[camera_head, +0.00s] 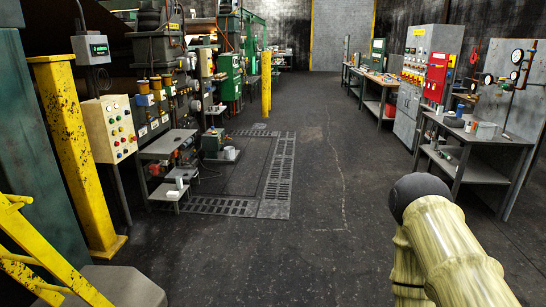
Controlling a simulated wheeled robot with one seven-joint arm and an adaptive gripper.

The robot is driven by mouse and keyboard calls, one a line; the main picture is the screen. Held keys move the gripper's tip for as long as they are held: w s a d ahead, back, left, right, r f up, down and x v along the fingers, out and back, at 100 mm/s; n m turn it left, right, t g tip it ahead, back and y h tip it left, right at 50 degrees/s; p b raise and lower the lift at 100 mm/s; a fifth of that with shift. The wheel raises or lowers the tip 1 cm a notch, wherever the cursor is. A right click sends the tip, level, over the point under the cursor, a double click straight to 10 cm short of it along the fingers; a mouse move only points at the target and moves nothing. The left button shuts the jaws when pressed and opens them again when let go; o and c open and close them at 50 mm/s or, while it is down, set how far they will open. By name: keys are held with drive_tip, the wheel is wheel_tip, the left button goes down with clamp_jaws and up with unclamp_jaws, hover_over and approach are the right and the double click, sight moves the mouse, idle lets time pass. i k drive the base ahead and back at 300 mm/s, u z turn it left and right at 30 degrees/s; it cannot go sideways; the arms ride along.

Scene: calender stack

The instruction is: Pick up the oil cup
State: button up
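I cannot say for sure which thing is the oil cup. Several small amber-topped cups (155,82) sit in a row on the front of the machine at the left, too small to make out well. Small items also lie on the grey bench (476,136) at the right, among them a white and red can-like thing (469,126) and a grey box (486,130). My arm, in a pale yellow ribbed cover with a dark rounded joint, reaches in at the lower right. My gripper is not in view.
A yellow post (68,150) and a yellow railing (40,262) stand at the left. A button panel (109,129) and a small grey side table (166,145) are by the machine. Grey and red cabinets (437,75) line the right. The dark floor (310,190) between is open.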

sight(179, 183)
drive_tip(key=z, duration=0.05)
drive_tip(key=i, duration=3.2)
drive_tip(key=u, duration=0.95)
drive_tip(key=i, duration=1.6)
drive_tip(key=u, duration=1.1)
drive_tip(key=i, duration=0.4)
drive_tip(key=u, duration=0.5)
drive_tip(key=i, duration=0.85)
drive_tip(key=z, duration=0.3)
